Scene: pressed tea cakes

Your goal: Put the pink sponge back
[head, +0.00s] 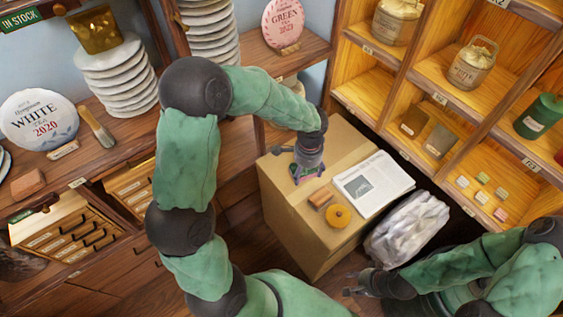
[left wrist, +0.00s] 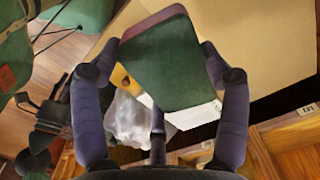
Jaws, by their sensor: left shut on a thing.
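My left gripper (head: 307,172) is above the cardboard box, near its far left part. In the left wrist view the gripper (left wrist: 159,60) is shut on a flat block with rounded corners, the pink sponge (left wrist: 162,68). Its dark green face is towards the wrist camera, and pink shows along its edge. In the head view the sponge is mostly hidden by the fingers. I cannot tell whether it touches the box. My right gripper (head: 357,281) is low at the bottom right, beside the wrapped bundle, and too small to read.
The cardboard box (head: 293,238) bears a printed paper (head: 372,185), a brown block (head: 320,198) and a yellow-orange disc (head: 339,217). A pale wrapped bundle (head: 408,228) stands right of it. Wooden cubbies (head: 430,75) hold tins and small blocks. A reddish block (head: 27,184) lies on the left shelf.

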